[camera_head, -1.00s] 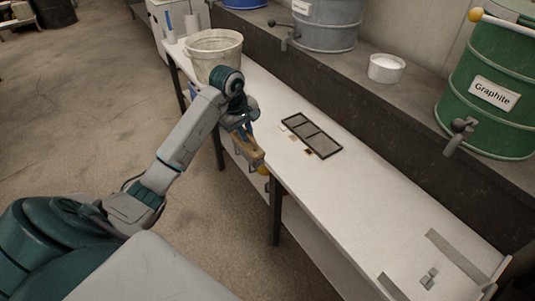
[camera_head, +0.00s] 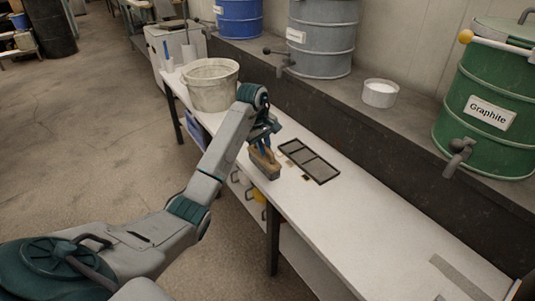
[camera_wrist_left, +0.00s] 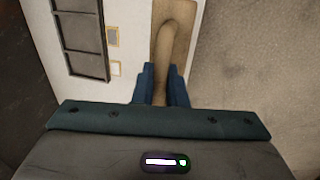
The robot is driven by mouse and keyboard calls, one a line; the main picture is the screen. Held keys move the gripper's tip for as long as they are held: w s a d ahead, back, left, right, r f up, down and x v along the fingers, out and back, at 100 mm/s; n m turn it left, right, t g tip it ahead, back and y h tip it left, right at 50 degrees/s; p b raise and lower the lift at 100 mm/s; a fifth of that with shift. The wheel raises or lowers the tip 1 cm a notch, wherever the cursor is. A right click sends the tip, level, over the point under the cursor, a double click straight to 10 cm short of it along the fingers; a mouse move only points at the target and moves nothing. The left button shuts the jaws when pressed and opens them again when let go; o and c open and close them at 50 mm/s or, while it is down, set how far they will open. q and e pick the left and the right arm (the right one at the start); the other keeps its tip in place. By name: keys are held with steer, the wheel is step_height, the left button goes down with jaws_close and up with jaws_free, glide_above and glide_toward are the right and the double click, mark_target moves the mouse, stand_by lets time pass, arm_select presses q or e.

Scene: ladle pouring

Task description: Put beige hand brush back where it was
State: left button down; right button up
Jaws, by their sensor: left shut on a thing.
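The beige hand brush (camera_head: 264,164) is in my left gripper (camera_head: 262,146), which is shut on it. In the head view the brush is at the front edge of the white table (camera_head: 330,219), left of the dark framed tray; whether it touches the table I cannot tell. In the left wrist view the brush handle (camera_wrist_left: 177,50) runs up from between the blue fingers (camera_wrist_left: 161,84), with the table's edge beside it. My right gripper is not in view.
The dark framed tray (camera_head: 310,160) lies flat beside the brush, with small square samples near it. A whitish bucket (camera_head: 211,88) stands at the table's far end. The table toward the lower right is mostly clear.

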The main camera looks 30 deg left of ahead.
mark_target(268, 154)
arm_select(q)
steer(key=shift+w+d, duration=0.2)
steer(key=shift+w, duration=0.55)
steer(key=shift+f, duration=1.8)
